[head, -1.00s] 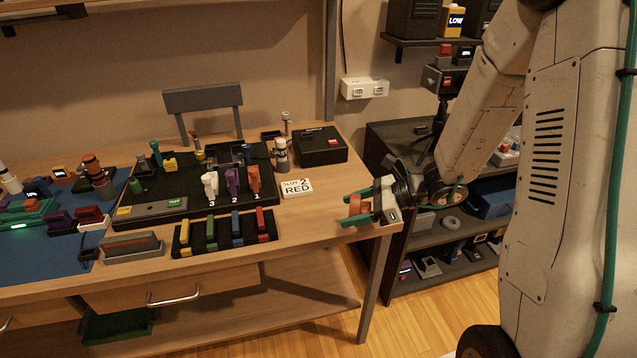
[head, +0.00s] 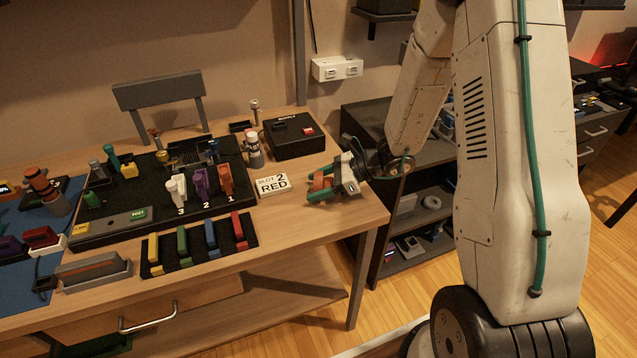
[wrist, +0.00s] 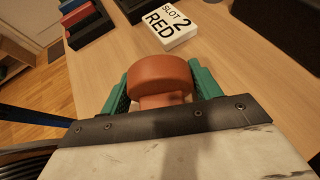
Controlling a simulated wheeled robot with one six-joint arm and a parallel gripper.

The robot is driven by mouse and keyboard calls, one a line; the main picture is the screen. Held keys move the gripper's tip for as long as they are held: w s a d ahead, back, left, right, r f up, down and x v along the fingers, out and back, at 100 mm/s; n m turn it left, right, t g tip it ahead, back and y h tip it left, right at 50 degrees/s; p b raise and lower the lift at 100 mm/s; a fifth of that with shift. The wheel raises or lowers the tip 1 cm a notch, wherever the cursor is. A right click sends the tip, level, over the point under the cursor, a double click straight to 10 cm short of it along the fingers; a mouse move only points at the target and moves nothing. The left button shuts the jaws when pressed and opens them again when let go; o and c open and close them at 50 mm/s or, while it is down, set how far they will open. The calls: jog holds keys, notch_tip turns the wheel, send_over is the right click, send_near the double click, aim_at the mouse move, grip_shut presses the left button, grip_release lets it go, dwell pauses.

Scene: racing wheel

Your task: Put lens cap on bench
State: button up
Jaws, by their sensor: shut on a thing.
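My gripper (head: 321,186) has green fingers shut on a round orange-brown piece with a wide top, which I take to be the lens cap (wrist: 160,76). The lens cap also shows between the fingers in the head view (head: 323,183). The gripper is at the right end of the wooden bench (head: 330,222), just right of the white "SLOT 2 RED" sign (head: 272,185). In the wrist view, bare bench top (wrist: 225,85) lies around the lens cap. I cannot tell the exact height above the bench.
A black box (head: 294,136) stands behind the gripper. A rack of yellow, green, blue and red pieces (head: 200,245) lies front left of the sign, with a black tool board (head: 100,226) behind it. A dark shelf (head: 365,120) stands right of the bench. The front right bench corner is clear.

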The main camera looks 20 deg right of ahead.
jog(key=shift+f, duration=0.15)
jog(key=o, duration=1)
